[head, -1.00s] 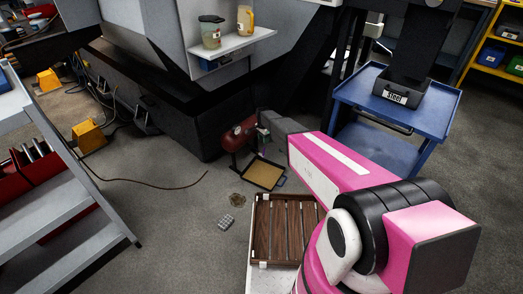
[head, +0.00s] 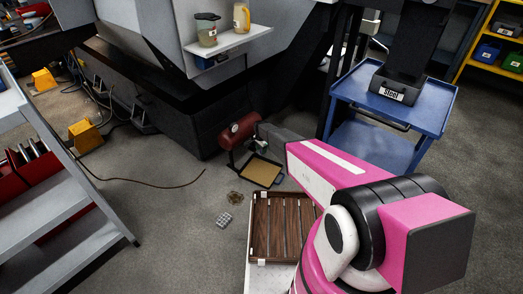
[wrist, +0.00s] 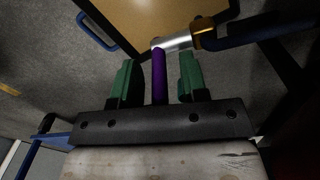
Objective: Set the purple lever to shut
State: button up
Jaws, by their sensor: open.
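The purple lever (wrist: 159,75) shows in the wrist view as a straight bar. Its far end meets a silver pipe (wrist: 176,42) with a brass-coloured fitting (wrist: 206,38). My gripper (wrist: 157,66) is open, with one green finger on each side of the lever. A gap shows between the lever and each finger. The near end of the lever goes out of sight at my gripper's dark body. In the head view, my pink arm reaches down towards a red tank (head: 239,131) on the floor. The lever cannot be made out there.
A tan tray (head: 260,172) lies on the floor near the tank; its tan surface also shows in the wrist view (wrist: 150,15). A wooden slatted crate (head: 283,227) is nearer. A cable (head: 150,184) crosses open floor.

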grip_shut()
jog(key=shift+w, duration=0.1)
jog(key=shift+w+d+f+g+y, duration=0.35)
jog(key=shift+f+g+y, duration=0.25)
jog(key=shift+g+y, duration=1.05)
jog(key=shift+w+d+f+g+y, duration=0.4)
jog(key=shift+g+y, duration=0.8)
jog(key=shift+g, duration=0.9)
jog(key=shift+w+d+f+g+y, duration=0.2)
jog(key=shift+w+f+g+y, duration=0.4)
jog(key=shift+g+y, duration=1.05)
jog(key=shift+s+f+g, duration=0.2)
jog(key=shift+f+g, duration=0.05)
jog(key=shift+g, duration=0.05)
